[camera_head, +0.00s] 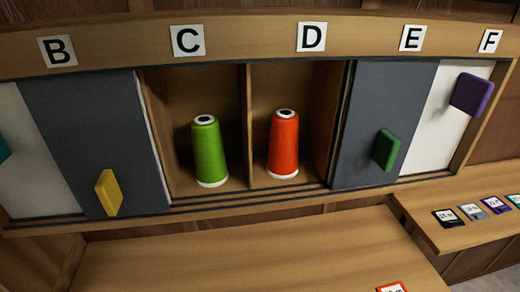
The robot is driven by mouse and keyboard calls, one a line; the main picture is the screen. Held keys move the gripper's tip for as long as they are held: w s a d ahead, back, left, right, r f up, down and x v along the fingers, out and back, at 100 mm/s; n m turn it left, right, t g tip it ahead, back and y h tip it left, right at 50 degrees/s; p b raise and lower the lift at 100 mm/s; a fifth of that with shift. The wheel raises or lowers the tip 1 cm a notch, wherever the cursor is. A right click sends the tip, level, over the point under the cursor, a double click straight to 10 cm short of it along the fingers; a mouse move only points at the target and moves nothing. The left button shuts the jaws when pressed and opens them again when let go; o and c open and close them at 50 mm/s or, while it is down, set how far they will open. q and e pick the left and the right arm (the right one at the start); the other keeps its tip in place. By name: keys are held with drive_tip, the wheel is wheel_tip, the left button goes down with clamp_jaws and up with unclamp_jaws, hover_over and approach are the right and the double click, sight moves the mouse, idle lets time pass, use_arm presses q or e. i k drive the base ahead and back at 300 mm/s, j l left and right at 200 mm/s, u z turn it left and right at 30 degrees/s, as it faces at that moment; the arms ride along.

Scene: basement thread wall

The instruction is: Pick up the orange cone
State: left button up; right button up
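The orange cone (283,145) is a red-orange thread cone with a white base rim and a white top ring. It stands upright in the open compartment under the letter D (311,37). Neither of my grippers shows in the head view.
A green thread cone (209,151) stands upright in the open compartment under C, behind a thin divider (248,125) from D. Grey sliding panels with yellow (108,193) and green (385,150) handles flank the opening. The wooden ledge below (240,255) is mostly clear. Small cards (448,218) lie at right.

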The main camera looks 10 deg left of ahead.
sight(282, 161)
drive_tip(key=k+j, duration=0.15)
drive_tip(key=j, duration=0.25)
drive_tip(key=k+j, duration=0.1)
drive_tip(key=j, duration=0.25)
drive_tip(key=k+j, duration=0.15)
drive_tip(key=j, duration=0.25)
drive_tip(key=k+j, duration=0.15)
drive_tip(key=j, duration=0.25)
